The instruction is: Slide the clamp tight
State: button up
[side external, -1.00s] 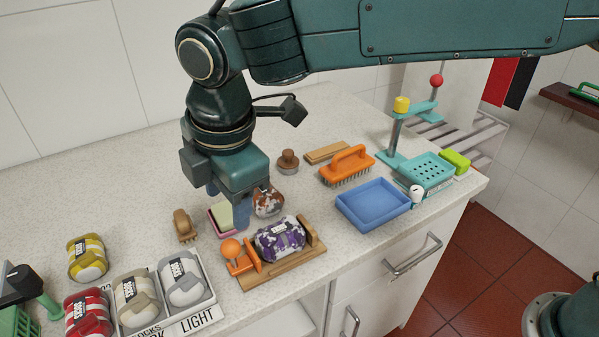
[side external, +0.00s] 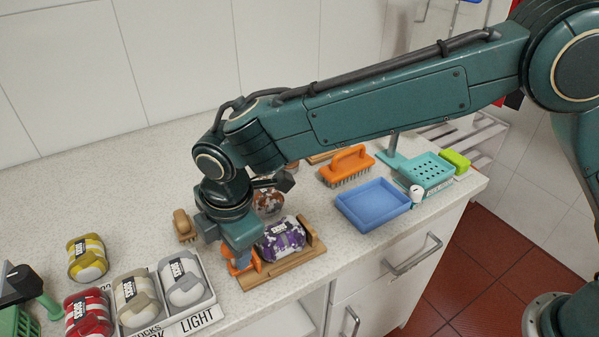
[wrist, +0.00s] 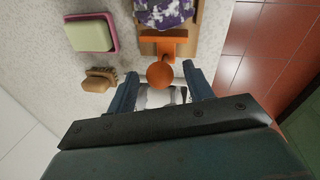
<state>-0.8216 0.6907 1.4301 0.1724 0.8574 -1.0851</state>
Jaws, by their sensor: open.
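The orange clamp (side external: 256,261) stands at the left end of a wooden board (side external: 290,266). A purple-and-white sock bundle (side external: 284,238) lies on the board, between the clamp and a wooden end block (side external: 312,231). My gripper (side external: 240,262) is down over the clamp's left end and partly hides it. In the wrist view the clamp's round orange knob (wrist: 160,75) shows between the two open fingertips (wrist: 162,73), with space on both sides. The clamp's orange plate (wrist: 165,46) is close to the bundle (wrist: 163,12); whether they touch is unclear.
A pink dish with a pale soap bar (wrist: 90,34) and a small wooden brush (side external: 184,226) lie nearby. A tray of sock bundles (side external: 203,318) stands to the left. A blue tray (side external: 373,206) and an orange brush (side external: 347,167) are to the right.

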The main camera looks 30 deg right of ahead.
aim_at(257, 262)
grip_shut()
jog(key=shift+d, duration=1.2)
grip_release()
notch_tip(257, 262, up, 14)
jog(key=s, duration=0.2)
jog(key=shift+s+d+f, duration=0.25)
jog(key=shift+d, duration=0.05)
dwell(0.3)
